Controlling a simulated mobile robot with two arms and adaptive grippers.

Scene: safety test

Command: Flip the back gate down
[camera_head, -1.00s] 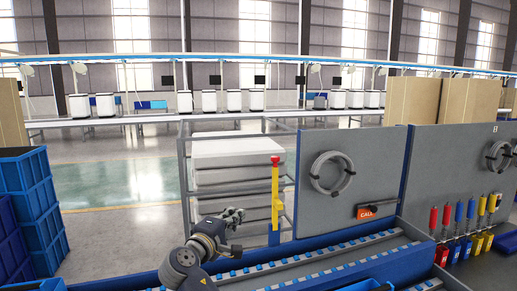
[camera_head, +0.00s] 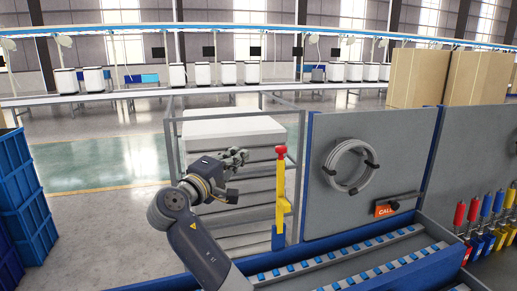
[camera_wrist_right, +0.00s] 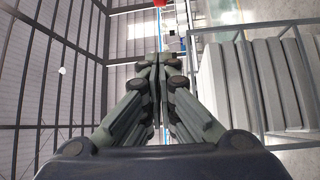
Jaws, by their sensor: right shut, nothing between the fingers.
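An upright yellow bar with a red top (camera_head: 282,195) stands at the far end of the roller conveyor (camera_head: 345,258). It looks like the gate, standing up, with a blue foot at its base. My right gripper (camera_head: 240,157) is just left of the bar's upper part, close to the height of its red top. A small gap shows between them in the picture; the depth between them is hard to tell. Its fingers are shut and empty, and they also meet in the right wrist view (camera_wrist_right: 158,64). My left gripper is not in view.
A metal rack with white slabs (camera_head: 232,127) stands behind the gripper and the bar. A grey panel with a coiled cable (camera_head: 350,166) is right of the bar. Blue crates (camera_head: 25,205) are stacked at the left. Open floor lies between crates and rack.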

